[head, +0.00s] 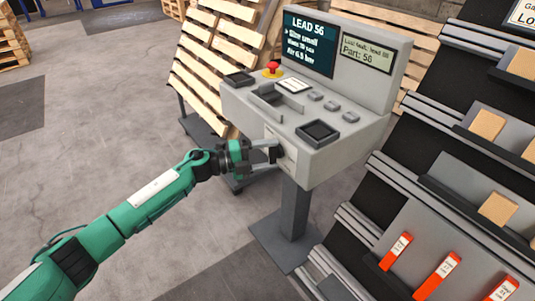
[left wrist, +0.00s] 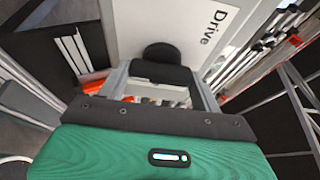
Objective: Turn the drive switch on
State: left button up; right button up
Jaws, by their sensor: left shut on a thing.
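The grey control console (head: 330,120) stands on a post in the head view. The drive switch (left wrist: 160,72) is a black knob on the console's front face, beside a white label (left wrist: 215,25) reading "Drive" in the left wrist view. My left gripper (head: 271,151) reaches the front face from the left. In the left wrist view the gripper (left wrist: 163,82) has its two grey fingers on either side of the knob, shut on it. In the head view the fingers mostly hide the switch, so its setting cannot be told. My right gripper is out of view.
The console top has a red emergency button (head: 272,69), dark trays, grey buttons and a screen (head: 309,43) reading "LEAD 56". Wooden pallets (head: 213,75) lean behind it. A sloped rack (head: 440,185) with bins stands close on the right. Floor on the left is clear.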

pick_arm(q)
jog(key=shift+f, duration=0.1)
dwell(0.3)
jog(key=o, duration=1)
jog(key=shift+a, duration=0.1)
jog(key=v, duration=1.3)
jog(key=shift+s+a, duration=0.2)
jog(key=shift+a, duration=0.1)
